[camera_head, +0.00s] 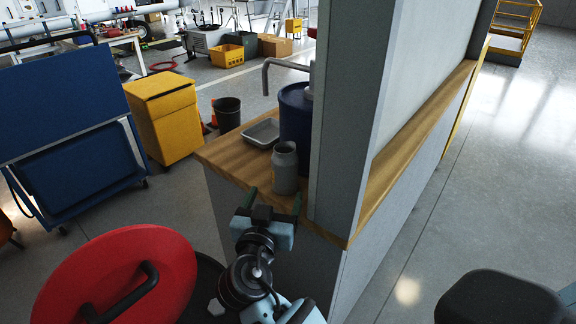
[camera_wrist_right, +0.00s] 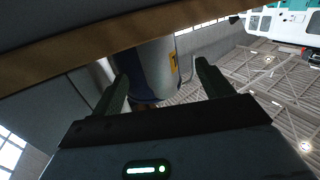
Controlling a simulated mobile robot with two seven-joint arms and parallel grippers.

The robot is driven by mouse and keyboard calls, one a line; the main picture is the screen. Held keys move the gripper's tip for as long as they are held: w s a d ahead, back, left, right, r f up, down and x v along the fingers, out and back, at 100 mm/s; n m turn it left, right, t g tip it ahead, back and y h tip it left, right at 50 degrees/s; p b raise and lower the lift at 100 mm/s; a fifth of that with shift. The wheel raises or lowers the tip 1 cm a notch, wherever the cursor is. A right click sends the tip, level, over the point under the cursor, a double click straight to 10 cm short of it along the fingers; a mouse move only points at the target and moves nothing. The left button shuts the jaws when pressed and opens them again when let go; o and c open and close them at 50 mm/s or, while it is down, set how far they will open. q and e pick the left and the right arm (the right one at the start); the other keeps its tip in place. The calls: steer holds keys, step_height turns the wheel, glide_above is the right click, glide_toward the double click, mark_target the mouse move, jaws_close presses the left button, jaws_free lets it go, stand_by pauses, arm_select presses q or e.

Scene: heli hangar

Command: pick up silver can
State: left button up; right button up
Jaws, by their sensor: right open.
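The silver can (camera_head: 285,168) stands upright near the front end of a wooden counter top (camera_head: 232,166), in front of a dark blue drum (camera_head: 294,112). My right gripper (camera_head: 272,201) is open and empty at the counter's near edge, just short of the can and lower in the head view. Its two fingers also show spread apart in the right wrist view (camera_wrist_right: 161,83). My left gripper is out of view.
A grey tray (camera_head: 262,133) lies behind the can. A grey post (camera_head: 350,120) rises close to the can's right. A yellow cabinet (camera_head: 165,118), a blue cart (camera_head: 75,130) and a red round lid (camera_head: 120,275) stand to the left. A wooden edge (camera_wrist_right: 130,35) crosses the wrist view.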

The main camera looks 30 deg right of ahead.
mark_target(282, 181)
steer(key=shift+w+d+r+m+h, duration=0.2)
steer(key=shift+w+r+m+h, duration=0.1)
steer(key=shift+r, duration=0.15)
steer(key=shift+w+d+r, duration=0.1)
steer(key=shift+r, duration=0.05)
steer(key=shift+x, duration=0.9)
steer(key=shift+w+d, duration=0.15)
steer(key=shift+d, duration=0.05)
steer(key=p+x, duration=0.1)
steer(key=x, duration=0.3)
steer(key=shift+w+d+p, duration=0.1)
steer(key=shift+d+p, duration=0.25)
steer(key=shift+d, duration=0.05)
steer(key=shift+w+d+f, duration=0.15)
steer(key=shift+w+f, duration=0.05)
steer(key=shift+f, duration=0.05)
steer(key=shift+c, duration=0.3)
